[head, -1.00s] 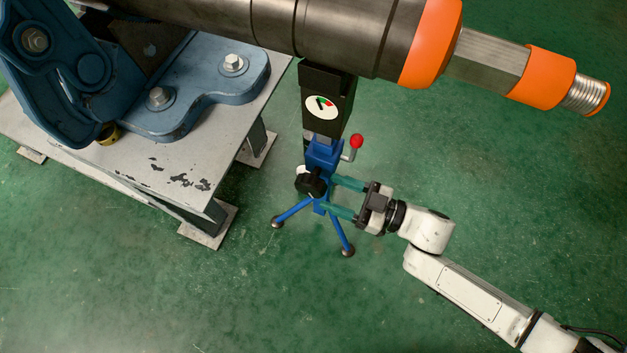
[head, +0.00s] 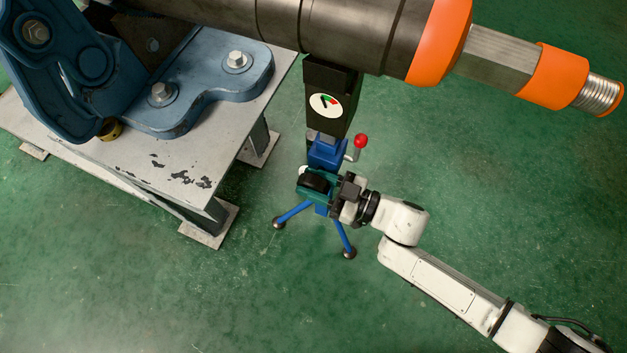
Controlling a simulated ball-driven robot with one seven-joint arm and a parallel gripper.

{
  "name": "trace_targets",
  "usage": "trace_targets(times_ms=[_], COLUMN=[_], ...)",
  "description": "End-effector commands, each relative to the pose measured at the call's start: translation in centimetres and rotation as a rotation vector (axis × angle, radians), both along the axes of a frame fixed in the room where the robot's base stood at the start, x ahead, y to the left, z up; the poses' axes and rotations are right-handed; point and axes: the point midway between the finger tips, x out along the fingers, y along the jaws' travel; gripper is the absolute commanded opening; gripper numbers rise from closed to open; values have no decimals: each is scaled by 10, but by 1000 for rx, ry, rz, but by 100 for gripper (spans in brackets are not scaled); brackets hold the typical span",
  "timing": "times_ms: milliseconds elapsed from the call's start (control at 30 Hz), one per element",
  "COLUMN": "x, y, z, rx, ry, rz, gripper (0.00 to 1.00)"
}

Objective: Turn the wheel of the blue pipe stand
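The blue pipe stand (head: 326,153) stands upright on the floor under the pipe, on splayed blue legs. Its black wheel (head: 314,182) is on the side of the stand, partly covered by my gripper. My gripper (head: 311,184) comes from the right, and its teal fingers lie around the wheel, one on the upper side and one on the lower side. I cannot tell whether the fingers press on the wheel or leave a small gap.
A large dark pipe (head: 345,35) with orange bands runs overhead. A red-knobbed lever (head: 360,142) and a dial (head: 326,105) are on the stand. The floor at right is clear.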

Motion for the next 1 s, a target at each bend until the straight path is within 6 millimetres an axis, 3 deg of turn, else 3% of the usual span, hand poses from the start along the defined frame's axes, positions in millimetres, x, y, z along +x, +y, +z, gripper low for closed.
trace_targets(times_ms=[300,667,1000], x=[0,0,0], y=[0,-1,-2], z=[0,-5,-9], rx=[0,53,235], ry=[0,-18,-85], rz=[0,-1,-2], gripper=[7,6,6])
